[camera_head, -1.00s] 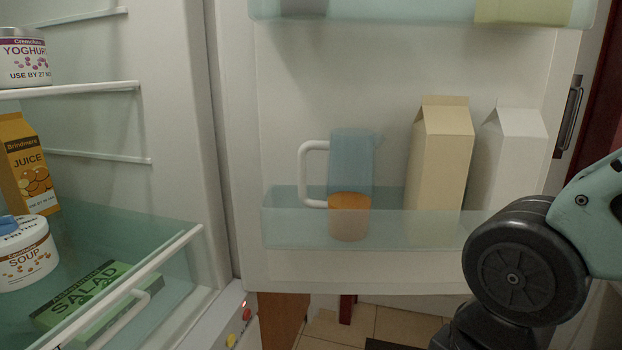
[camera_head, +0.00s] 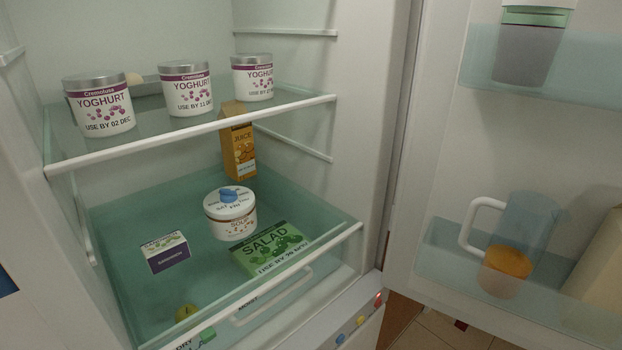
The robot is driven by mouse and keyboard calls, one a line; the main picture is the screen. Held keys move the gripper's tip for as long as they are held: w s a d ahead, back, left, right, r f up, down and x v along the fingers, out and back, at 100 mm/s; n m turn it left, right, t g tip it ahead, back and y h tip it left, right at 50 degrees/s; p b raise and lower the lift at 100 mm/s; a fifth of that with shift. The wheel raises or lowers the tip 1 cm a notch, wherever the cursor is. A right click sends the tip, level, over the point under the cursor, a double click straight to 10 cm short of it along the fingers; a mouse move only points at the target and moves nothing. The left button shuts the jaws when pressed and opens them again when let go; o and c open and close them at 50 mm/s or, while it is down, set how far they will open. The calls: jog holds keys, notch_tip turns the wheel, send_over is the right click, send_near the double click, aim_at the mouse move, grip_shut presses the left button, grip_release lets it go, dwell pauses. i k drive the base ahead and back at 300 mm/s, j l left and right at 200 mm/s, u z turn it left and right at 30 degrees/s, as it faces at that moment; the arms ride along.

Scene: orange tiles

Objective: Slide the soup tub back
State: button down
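The soup tub (camera_head: 231,221) is a round white tub with a blue knob on its lid. It appears upright inside the clear greenish drawer (camera_head: 330,245) at the bottom of the open fridge. A green salad box (camera_head: 268,249) lies in front of it to the right, and an orange juice carton (camera_head: 239,155) stands behind it. My gripper is not in the head view now.
A small white and purple box (camera_head: 166,251) and a yellow-green round item (camera_head: 186,312) are left of the tub. Yoghurt tubs (camera_head: 187,90) stand on the shelf above. The open door (camera_head: 420,190) at right holds a jug (camera_head: 512,240).

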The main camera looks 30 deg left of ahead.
aim_at(236, 220)
jog(key=u, duration=1.65)
